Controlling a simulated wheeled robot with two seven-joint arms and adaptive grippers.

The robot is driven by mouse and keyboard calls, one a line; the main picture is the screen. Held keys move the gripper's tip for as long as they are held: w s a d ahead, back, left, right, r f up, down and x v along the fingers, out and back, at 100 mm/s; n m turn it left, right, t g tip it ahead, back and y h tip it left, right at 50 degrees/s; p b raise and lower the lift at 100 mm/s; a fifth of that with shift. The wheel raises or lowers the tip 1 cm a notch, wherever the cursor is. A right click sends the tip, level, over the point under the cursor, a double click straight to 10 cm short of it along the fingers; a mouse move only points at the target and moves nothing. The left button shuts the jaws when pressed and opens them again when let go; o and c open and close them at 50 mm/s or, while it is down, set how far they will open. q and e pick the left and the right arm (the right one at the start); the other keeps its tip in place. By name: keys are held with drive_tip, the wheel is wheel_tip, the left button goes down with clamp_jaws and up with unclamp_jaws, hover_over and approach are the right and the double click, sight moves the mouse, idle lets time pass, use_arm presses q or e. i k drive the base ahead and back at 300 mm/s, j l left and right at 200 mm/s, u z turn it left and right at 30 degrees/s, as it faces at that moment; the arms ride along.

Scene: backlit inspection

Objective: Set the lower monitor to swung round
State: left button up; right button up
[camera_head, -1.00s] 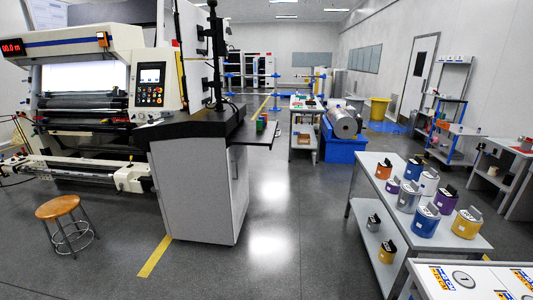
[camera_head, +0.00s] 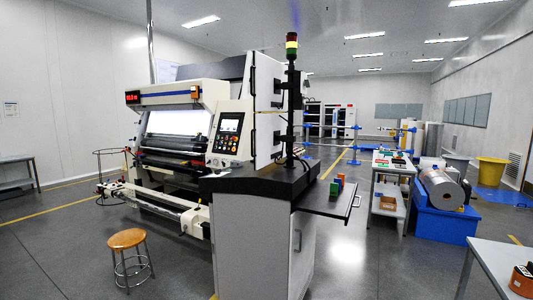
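Two pale upright panels, one above the other, stand beside a dark pole (camera_head: 291,105) behind the inspection machine's console. The upper panel (camera_head: 267,80) and the lower panel (camera_head: 266,134) have dark brackets towards the pole. They may be the two monitors seen from the side or back; I cannot tell, and no lit screen shows on them. A separate lit control panel (camera_head: 230,136) with buttons faces forward to their left. Neither of my grippers is in view.
The inspection machine (camera_head: 165,95) has a backlit panel. A grey cabinet (camera_head: 262,245) with a dark top and side shelf (camera_head: 325,200) stands in front. A wooden stool (camera_head: 127,238) is at lower left. A table (camera_head: 488,255) is at lower right. The floor between is clear.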

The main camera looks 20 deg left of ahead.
sight(268, 130)
drive_tip(key=i+l+u, duration=0.15)
drive_tip(key=i+u, duration=0.35)
drive_tip(key=i+l+u, duration=1.15)
drive_tip(key=l+u, duration=0.15)
drive_tip(key=l, duration=0.15)
drive_tip(key=i+l+u, duration=0.1)
drive_tip(key=l+u, duration=0.15)
drive_tip(key=l, duration=0.25)
drive_tip(key=l+u, duration=0.3)
drive_tip(key=l, duration=0.9)
